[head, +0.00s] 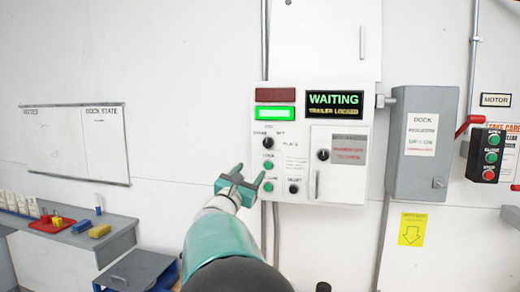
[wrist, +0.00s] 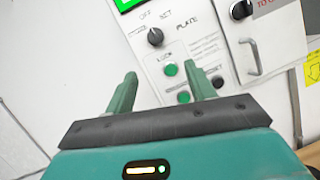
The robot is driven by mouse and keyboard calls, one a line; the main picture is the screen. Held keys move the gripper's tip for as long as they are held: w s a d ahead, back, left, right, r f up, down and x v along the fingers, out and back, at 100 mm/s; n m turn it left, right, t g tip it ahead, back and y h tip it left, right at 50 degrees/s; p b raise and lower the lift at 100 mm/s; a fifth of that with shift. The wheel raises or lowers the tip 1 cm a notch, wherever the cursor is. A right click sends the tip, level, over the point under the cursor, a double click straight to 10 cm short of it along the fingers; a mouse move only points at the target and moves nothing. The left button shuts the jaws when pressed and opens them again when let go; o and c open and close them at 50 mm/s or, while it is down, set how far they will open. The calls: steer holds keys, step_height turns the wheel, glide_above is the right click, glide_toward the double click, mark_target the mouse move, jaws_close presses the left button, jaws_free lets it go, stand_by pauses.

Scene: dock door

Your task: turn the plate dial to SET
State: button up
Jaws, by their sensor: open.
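The plate dial is a round black knob (head: 268,143) on the white control panel (head: 300,193), under a lit green bar. It also shows in the wrist view (wrist: 155,37), with OFF marked above it, SET to its upper right and PLATE further right. Its pointer seems to face up, near OFF, but is too small to be sure. My gripper (head: 249,174) is in front of the panel's lower left, below the dial. In the wrist view my gripper (wrist: 160,74) has its two green fingers spread and empty, apart from the dial.
Green buttons (head: 268,166) (wrist: 183,97) and a small black knob (head: 293,188) sit below the dial. Right of it is a small door with another black knob (head: 323,155) and a handle. A grey box with a red lever (head: 468,125) stands further right. A bench (head: 95,235) is left.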

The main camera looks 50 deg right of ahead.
mark_target(266, 146)
steer(key=shift+n, duration=0.4)
steer(key=x, duration=0.9)
steer(key=r+x, duration=0.1)
steer(key=x, duration=0.4)
steer(key=shift+w+a, duration=0.15)
steer(key=shift+w, duration=0.05)
steer(key=c, duration=1)
